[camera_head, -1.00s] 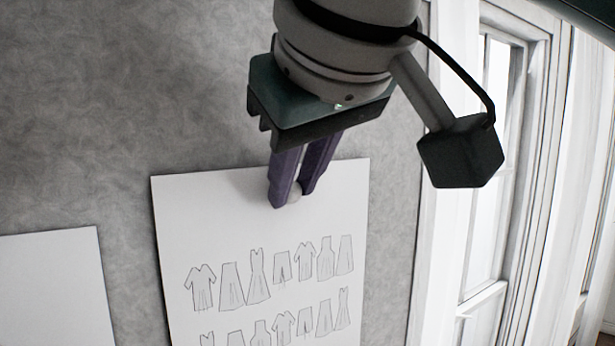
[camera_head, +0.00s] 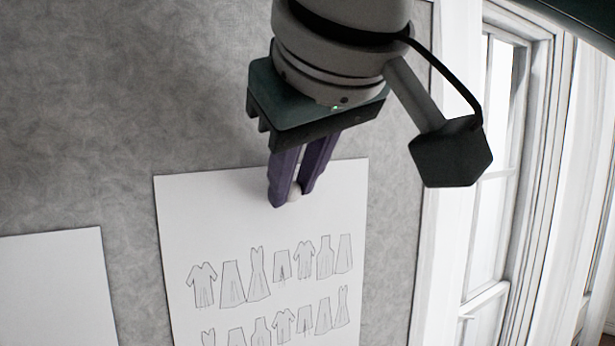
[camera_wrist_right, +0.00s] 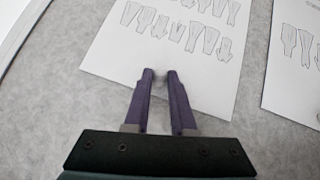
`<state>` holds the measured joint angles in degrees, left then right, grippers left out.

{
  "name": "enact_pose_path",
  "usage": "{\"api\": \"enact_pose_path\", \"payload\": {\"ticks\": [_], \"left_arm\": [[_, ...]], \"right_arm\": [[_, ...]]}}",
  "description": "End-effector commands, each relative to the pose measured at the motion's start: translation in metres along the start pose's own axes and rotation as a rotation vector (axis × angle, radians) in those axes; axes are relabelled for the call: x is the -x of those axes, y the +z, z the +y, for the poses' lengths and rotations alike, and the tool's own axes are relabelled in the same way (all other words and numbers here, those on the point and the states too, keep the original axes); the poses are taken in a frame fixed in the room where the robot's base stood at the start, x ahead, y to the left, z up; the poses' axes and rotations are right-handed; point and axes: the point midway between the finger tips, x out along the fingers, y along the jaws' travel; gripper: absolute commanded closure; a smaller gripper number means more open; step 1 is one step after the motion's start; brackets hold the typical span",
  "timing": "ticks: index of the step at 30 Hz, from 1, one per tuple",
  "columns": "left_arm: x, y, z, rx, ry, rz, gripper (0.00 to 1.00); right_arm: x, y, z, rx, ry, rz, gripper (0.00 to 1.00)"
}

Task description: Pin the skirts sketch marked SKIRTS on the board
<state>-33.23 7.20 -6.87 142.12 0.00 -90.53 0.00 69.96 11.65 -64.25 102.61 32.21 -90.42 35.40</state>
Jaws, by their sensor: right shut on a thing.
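A white sheet (camera_head: 260,225) with rows of garment drawings lies against the grey board (camera_head: 120,110); its lower part is cut off, and no SKIRTS lettering shows. The sheet also shows in the right wrist view (camera_wrist_right: 175,65). My right gripper (camera_head: 290,198) is at the sheet's top edge area, its purple fingers shut on a small whitish pin (camera_head: 295,190). The pin tip is hidden, so I cannot tell how deep it sits. My left gripper is not in view.
A second white sheet (camera_head: 55,290) is on the board at the lower left; a sheet with drawings (camera_wrist_right: 292,65) shows at the right of the right wrist view. A white-framed window (camera_head: 490,200) stands right of the board. The board above the sheets is bare.

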Motion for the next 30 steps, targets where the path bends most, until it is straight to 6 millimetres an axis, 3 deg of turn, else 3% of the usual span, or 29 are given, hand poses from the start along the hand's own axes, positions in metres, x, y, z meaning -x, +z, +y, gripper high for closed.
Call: {"api": "enact_pose_path", "payload": {"ticks": [1, 2, 11, 20, 23, 30], "left_arm": [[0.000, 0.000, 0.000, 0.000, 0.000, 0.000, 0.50], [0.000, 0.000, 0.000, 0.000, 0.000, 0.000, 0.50], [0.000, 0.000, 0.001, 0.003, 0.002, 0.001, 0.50], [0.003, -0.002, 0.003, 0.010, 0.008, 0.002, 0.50], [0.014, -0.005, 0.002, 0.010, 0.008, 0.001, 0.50], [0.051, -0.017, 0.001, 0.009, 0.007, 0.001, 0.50]], "right_arm": [[0.000, 0.000, 0.000, 0.000, 0.000, 0.002, 1.00], [0.000, 0.000, 0.000, 0.000, 0.000, 0.002, 0.76], [0.000, 0.000, 0.000, -0.001, 0.000, 0.001, 0.42], [0.004, -0.001, 0.000, 0.000, -0.001, 0.001, 0.42], [0.017, -0.003, 0.001, 0.000, -0.002, 0.001, 0.42], [0.068, -0.006, 0.002, 0.001, -0.003, 0.002, 0.42]]}}
